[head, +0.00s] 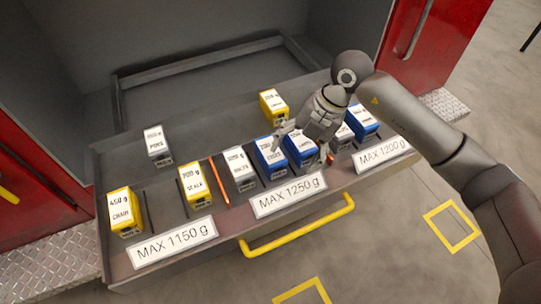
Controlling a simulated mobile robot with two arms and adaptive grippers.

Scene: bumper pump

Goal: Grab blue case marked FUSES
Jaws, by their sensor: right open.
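Several blue cases stand in the open drawer. The blue case (269,164) left of my right gripper has a white label that seems to read FUSES, though the print is small. A second blue case (299,159) stands close to its right, partly under the gripper. A third blue case (362,122) stands farther right, its label too small to read surely. My right gripper (304,145) is open, with its fingers spread above the second blue case; one finger reaches toward the FUSES case. I cannot tell whether it touches anything. My left gripper is not in view.
The drawer (160,257) has a yellow handle (300,228) and weight-limit labels in front. Yellow cases (125,212) and grey-white cases (157,145) stand around the blue ones. An orange divider (219,180) lies left of them. Red cabinet sides flank the drawer.

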